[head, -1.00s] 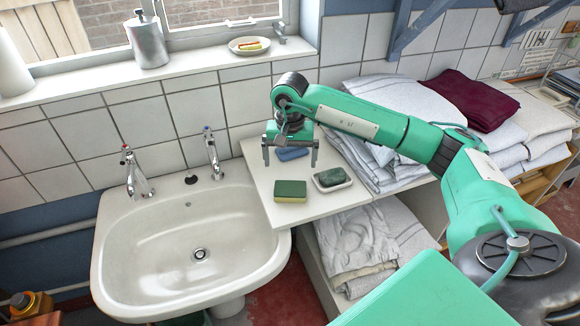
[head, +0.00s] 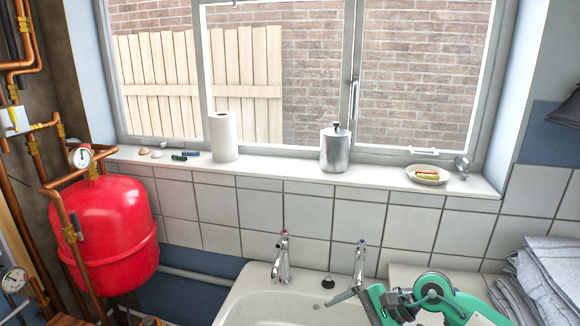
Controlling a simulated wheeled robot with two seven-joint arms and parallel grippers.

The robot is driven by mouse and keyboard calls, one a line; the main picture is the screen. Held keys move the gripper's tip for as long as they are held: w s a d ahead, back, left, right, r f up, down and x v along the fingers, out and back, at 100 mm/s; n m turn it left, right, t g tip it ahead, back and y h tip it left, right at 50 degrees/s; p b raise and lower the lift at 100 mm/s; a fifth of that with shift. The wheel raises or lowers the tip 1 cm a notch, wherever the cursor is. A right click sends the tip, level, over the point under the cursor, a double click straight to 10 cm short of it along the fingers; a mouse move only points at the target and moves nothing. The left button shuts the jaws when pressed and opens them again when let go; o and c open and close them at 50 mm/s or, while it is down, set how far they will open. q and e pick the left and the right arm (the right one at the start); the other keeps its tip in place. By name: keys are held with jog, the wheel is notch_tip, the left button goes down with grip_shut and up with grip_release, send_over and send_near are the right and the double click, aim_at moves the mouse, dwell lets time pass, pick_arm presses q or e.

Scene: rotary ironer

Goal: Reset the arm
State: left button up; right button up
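My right arm (head: 435,290) comes in at the bottom right, green with dark joints, bent low in front of the sink and counter. Its wrist end is near the second tap, and the lower part is cut off by the picture's bottom edge. My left arm and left gripper are not in view.
The white sink (head: 255,302) has two taps (head: 283,258) (head: 360,264). Folded grey linen (head: 548,275) is stacked at right. The windowsill (head: 290,178) holds a paper roll (head: 223,137), metal dispenser (head: 335,149) and soap dish (head: 428,175). A red tank (head: 105,235) with copper pipes stands left.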

jog(key=s+a+r+m+t+y, duration=0.2)
jog(key=a+r+m+t+y, duration=0.65)
jog(key=m, duration=0.65)
jog(key=w+d+r+m+t+h, duration=0.2)
jog(key=d+m+t+h, duration=0.7)
jog(key=m, duration=0.7)
jog(key=s+d+f+m+g+h, duration=0.1)
jog(key=s+d+f+m+h, duration=0.1)
jog(key=d+f+m+h, duration=0.5)
jog(key=s+d+f+m+g+h, duration=0.1)
jog(key=s+f+m+g+h, duration=0.3)
jog(key=m, duration=0.7)
jog(key=s+d+f+m+g+y, duration=0.1)
jog(key=s+f+m+g, duration=0.4)
jog(key=s+f, duration=0.45)
jog(key=s+d+f+m+g, duration=0.1)
jog(key=s+f+m+g, duration=0.5)
jog(key=s, duration=0.6)
notch_tip(320, 180, down, 29)
jog(key=w+n, duration=0.1)
jog(key=s+d+f+g, duration=0.1)
jog(key=s+d+f, duration=0.2)
jog(key=s+f, duration=1.6)
notch_tip(320, 180, down, 3)
jog(key=shift+s+f, duration=0.1)
jog(key=shift+s, duration=0.2)
